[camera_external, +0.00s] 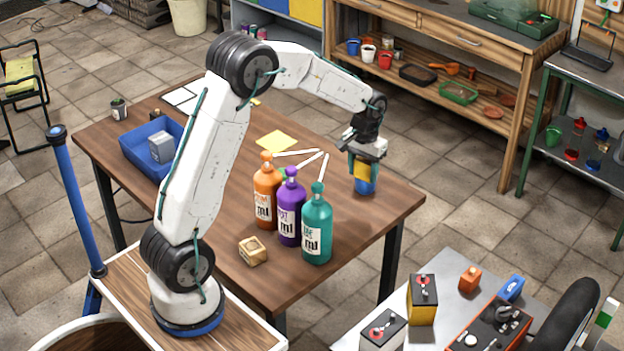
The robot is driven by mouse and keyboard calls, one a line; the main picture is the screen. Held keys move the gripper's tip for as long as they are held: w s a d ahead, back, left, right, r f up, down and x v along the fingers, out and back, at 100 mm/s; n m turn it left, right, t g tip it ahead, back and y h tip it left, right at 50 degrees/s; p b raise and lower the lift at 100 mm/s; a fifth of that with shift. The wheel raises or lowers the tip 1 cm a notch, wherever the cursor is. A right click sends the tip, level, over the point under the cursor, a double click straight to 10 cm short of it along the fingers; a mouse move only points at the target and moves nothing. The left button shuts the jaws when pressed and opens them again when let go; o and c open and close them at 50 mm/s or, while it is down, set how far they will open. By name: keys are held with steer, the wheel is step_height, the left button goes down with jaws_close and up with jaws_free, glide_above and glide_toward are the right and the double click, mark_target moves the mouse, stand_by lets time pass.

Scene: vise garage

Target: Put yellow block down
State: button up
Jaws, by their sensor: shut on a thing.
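The yellow block (359,172) is at the right part of the wooden table (330,257). My gripper (363,164) points down and is shut on the yellow block. The fingers hide part of the block. A blue round object (365,187) stands directly below the yellow block, near the table's right edge. I cannot tell whether the yellow block touches it or is held just above it.
Orange (266,192), purple (289,210) and teal (317,228) bottles stand left of my gripper. A small wooden block (253,251) lies in front. A blue bin (135,151) holds a grey block (161,147). Yellow paper (276,141) lies behind the bottles.

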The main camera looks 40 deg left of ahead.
mark_target(363, 161)
step_height(363, 161, up, 3)
steer(key=shift+a, duration=0.15)
steer(key=s+a+n, duration=0.2)
steer(key=a+n, duration=0.5)
steer(key=a, duration=1.3)
steer(key=s+a+n, duration=0.5)
steer(key=s+a, duration=0.1)
steer(key=a, duration=0.6)
steer(key=s+a+n, duration=0.4)
steer(key=s+a, duration=0.3)
steer(key=a, duration=0.4)
steer(key=f, duration=0.6)
steer(key=w+f, duration=0.1)
steer(key=f, duration=0.3)
steer(key=shift+f, duration=0.1)
steer(key=w+a, duration=0.2)
steer(key=w, duration=0.2)
steer(key=w+a+f, duration=0.1)
steer(key=w+a, duration=0.1)
steer(key=w, duration=0.2)
steer(key=w+a, duration=0.3)
steer(key=w, duration=0.1)
steer(key=shift+w+f, duration=0.15)
steer(key=shift+w, duration=0.15)
steer(key=shift+w+a+f, duration=0.1)
steer(key=shift+w+a, duration=0.15)
steer(key=shift+w, duration=0.15)
steer(key=shift+f, duration=1.7)
steer(key=shift+f, duration=0.15)
